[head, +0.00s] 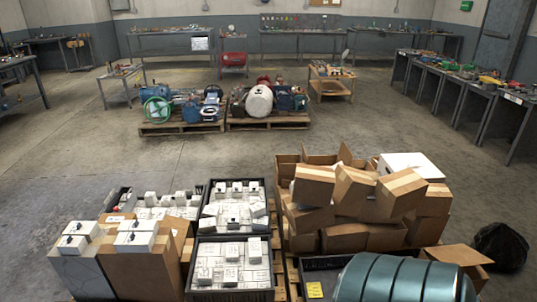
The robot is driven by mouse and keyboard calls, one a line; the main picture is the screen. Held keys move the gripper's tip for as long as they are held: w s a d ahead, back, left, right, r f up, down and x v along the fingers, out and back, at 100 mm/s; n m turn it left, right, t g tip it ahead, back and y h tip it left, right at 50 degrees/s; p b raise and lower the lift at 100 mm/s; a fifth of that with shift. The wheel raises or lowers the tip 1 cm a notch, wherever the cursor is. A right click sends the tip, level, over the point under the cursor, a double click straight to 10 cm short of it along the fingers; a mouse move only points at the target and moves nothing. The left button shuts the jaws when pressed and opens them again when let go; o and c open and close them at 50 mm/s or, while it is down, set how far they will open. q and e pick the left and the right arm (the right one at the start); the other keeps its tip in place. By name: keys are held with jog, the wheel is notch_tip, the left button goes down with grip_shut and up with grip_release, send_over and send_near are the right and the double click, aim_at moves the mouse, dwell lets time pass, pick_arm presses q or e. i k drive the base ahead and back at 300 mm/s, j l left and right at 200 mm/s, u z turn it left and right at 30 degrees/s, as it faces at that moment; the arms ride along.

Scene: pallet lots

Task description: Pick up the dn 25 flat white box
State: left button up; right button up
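Several small white boxes are in view, with labels too small to read, so I cannot tell which one is the dn 25 flat white box. Some white boxes (231,251) fill the near black crate, and others (233,190) fill the black crate behind it. More white boxes (165,206) stand at the left, and a few (135,237) sit on a tall cardboard box. A larger flat white box (411,166) lies on top of the cardboard pile at the right. Neither of my grippers is in view.
Open cardboard boxes (352,188) are heaped at the right of the pallet. A teal ribbed drum (402,280) fills the near right, and a black bag (500,247) lies on the floor. Two loaded pallets (180,127) stand farther back. The floor between is clear.

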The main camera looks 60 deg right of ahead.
aim_at(230, 272)
jog(key=i+z, duration=0.1)
jog(key=z, duration=0.3)
jog(key=i+z, duration=0.1)
jog(key=z, duration=0.3)
jog(key=j+z, duration=0.1)
jog(key=z, duration=0.25)
jog(key=i+j+z, duration=0.1)
jog(key=z, duration=0.3)
jog(key=i+j+z, duration=0.1)
jog(key=z, duration=0.25)
jog(key=i+j+z, duration=0.15)
jog(key=z, duration=0.2)
jog(key=i+j+z, duration=0.2)
jog(key=z, duration=0.15)
